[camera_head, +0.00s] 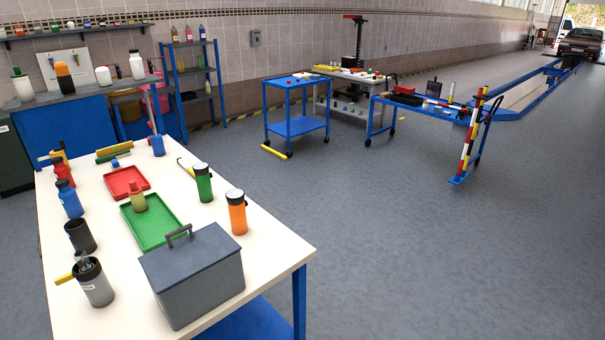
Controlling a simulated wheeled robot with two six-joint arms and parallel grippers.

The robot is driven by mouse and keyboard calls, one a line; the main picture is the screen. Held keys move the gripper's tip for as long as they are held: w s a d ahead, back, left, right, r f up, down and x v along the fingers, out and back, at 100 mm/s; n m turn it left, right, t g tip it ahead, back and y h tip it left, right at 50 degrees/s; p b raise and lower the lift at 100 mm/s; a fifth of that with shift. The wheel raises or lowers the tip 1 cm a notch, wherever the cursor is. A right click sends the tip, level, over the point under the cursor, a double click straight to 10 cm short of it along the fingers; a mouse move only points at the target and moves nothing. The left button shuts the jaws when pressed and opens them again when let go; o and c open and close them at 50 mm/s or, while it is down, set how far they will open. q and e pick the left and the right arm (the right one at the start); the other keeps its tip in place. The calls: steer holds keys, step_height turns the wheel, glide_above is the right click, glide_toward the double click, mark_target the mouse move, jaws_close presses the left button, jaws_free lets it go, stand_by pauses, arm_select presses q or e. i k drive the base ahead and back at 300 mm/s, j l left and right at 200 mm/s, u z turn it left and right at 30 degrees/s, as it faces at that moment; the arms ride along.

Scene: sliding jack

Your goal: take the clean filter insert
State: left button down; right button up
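A small tan, bottle-shaped piece (138,199) stands upright on the green tray (165,229) on the white table. I cannot tell for sure whether it is the clean filter insert. A red tray (118,190) with a small dark red item (134,187) in it lies just behind the green one. A grey box with a handle (195,277) stands at the front of the table, its inside hidden. A grey bottle with a black top (95,284) stands at the front left. Neither of my grippers is in view.
A black cup (80,237) and blue (69,199), red (64,172), green (203,184) and orange (237,213) bottles stand around the trays. A blue cup (157,146) stands at the back corner. Blue carts (296,126) stand farther off; the floor right of the table is clear.

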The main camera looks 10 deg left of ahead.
mark_target(135, 193)
steer(key=u, duration=1.3)
steer(key=i+j, duration=0.1)
steer(key=j, duration=0.6)
steer(key=i+j+z, duration=0.15)
steer(key=j, duration=0.55)
steer(key=i+j+z, duration=0.2)
steer(key=j, duration=0.35)
steer(key=i+j+z, duration=0.15)
steer(key=j, duration=0.4)
steer(key=i+j+z, duration=0.2)
steer(key=j, duration=0.4)
steer(key=i+j+z, duration=0.15)
steer(key=j, duration=0.45)
steer(key=j+z, duration=0.2)
steer(key=j, duration=0.45)
